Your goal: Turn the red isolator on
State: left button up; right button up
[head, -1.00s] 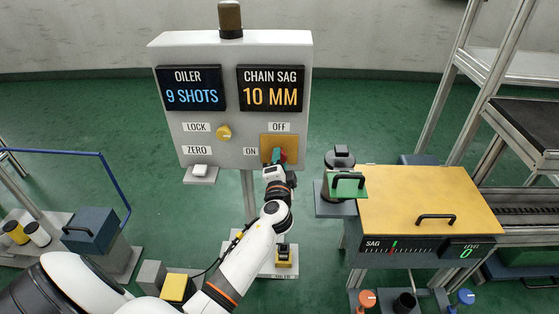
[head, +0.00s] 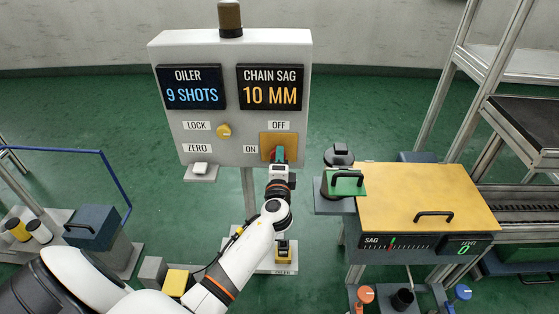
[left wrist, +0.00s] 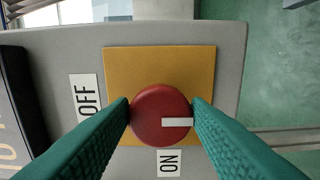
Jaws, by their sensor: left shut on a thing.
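The red isolator is a round red knob (left wrist: 160,115) with a white bar on its face, set on an orange-yellow plate (left wrist: 160,65) on the grey panel. In the left wrist view the bar reaches from near its centre to the right, away from the OFF label (left wrist: 86,100); the ON label (left wrist: 168,163) is below the knob. My left gripper (left wrist: 161,113) is shut on the knob, one green finger on each side. In the head view my left gripper (head: 278,156) covers most of the knob. My right gripper is not in view.
The panel (head: 230,130) also carries two displays, a yellow knob (head: 223,131) and a white button (head: 200,168). A yellow-topped bench (head: 420,195) with a green-plated, black-handled part (head: 344,183) stands right of my left arm. Green floor lies between them.

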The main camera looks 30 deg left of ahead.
pick_arm(q)
jog(key=shift+f, duration=0.1)
jog(key=o, duration=0.9)
jog(key=shift+o, duration=0.2)
jog(key=v, duration=1.2)
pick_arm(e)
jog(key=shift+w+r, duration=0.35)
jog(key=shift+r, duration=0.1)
pick_arm(q)
jog(key=shift+s, duration=0.1)
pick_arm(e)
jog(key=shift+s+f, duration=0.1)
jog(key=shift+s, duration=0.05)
